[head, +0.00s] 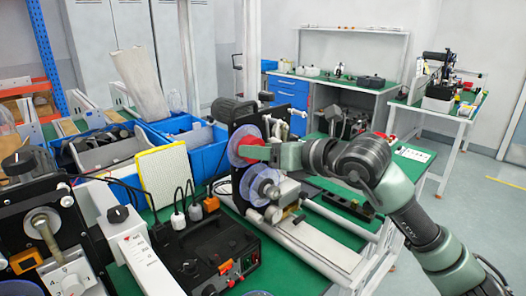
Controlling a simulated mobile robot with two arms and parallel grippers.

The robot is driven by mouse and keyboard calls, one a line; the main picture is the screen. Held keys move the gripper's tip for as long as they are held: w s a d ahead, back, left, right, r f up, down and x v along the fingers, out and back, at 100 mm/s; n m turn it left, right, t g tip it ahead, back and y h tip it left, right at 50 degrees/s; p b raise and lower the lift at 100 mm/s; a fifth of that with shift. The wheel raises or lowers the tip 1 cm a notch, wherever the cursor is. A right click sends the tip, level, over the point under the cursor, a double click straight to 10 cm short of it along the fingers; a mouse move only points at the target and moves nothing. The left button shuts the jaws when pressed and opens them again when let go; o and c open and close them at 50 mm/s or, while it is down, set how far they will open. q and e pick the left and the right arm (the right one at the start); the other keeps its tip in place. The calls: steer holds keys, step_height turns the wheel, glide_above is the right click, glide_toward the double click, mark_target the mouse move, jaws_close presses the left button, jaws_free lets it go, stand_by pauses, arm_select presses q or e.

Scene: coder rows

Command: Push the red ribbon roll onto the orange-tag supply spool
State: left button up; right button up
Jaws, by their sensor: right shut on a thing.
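The red ribbon roll (253,151) is at the coder machine (236,112) in the middle of the head view. My right gripper (270,153) is shut on it, reaching in from the right. The roll is in front of a clear bluish disc, the upper spool (238,138); I cannot tell whether it is on the spool or just before it. A second clear spool (262,187) sits below. I cannot make out an orange tag on either spool. My left gripper is not in view.
A black control box (210,262) with cables stands in front of the machine. A yellow-edged white panel (165,178) and blue bins (205,155) are to the left. Another machine (42,225) fills the lower left. A metal rail frame (325,250) lies below my right arm.

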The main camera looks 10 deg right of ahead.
steer(key=shift+w+r, duration=0.1)
stand_by(0.3)
steer(key=o, duration=1.2)
steer(key=shift+a, duration=0.1)
steer(key=shift+o, duration=0.7)
steer(key=shift+w+a, duration=0.1)
steer(key=shift+w, duration=0.05)
